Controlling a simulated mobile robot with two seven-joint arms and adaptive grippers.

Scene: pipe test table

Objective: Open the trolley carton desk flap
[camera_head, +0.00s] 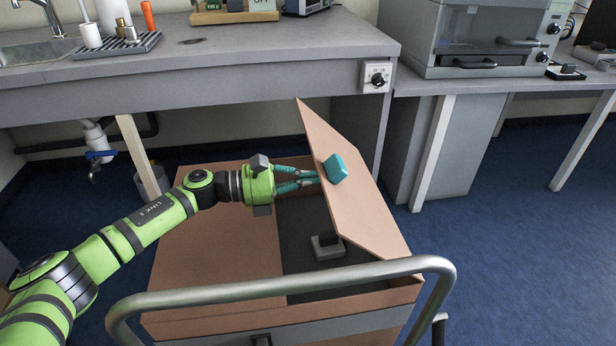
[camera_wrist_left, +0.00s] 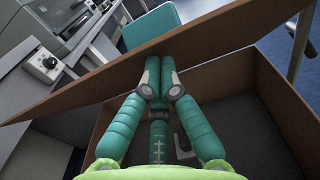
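The trolley carton (camera_head: 215,255) stands open-topped behind the trolley's grey handle. Its desk-side flap (camera_head: 365,200) is a brown panel that stands raised and tilted at the right side of the opening. A teal block (camera_head: 336,169) is on the flap's outer face; part of it also shows past the flap's edge in the left wrist view (camera_wrist_left: 152,27). My left gripper (camera_head: 318,176) reaches in from the left over the carton. Its teal fingers (camera_wrist_left: 160,75) are together, with their tips at the flap's inner side and nothing visible between them. My right gripper is not in view.
Another brown flap or panel covers the carton's left part. A small grey and black object (camera_head: 327,246) sits inside the dark carton. The curved trolley handle (camera_head: 280,287) crosses in front. The desk (camera_head: 230,70) with a knob box (camera_head: 376,77) stands behind; blue floor is free at right.

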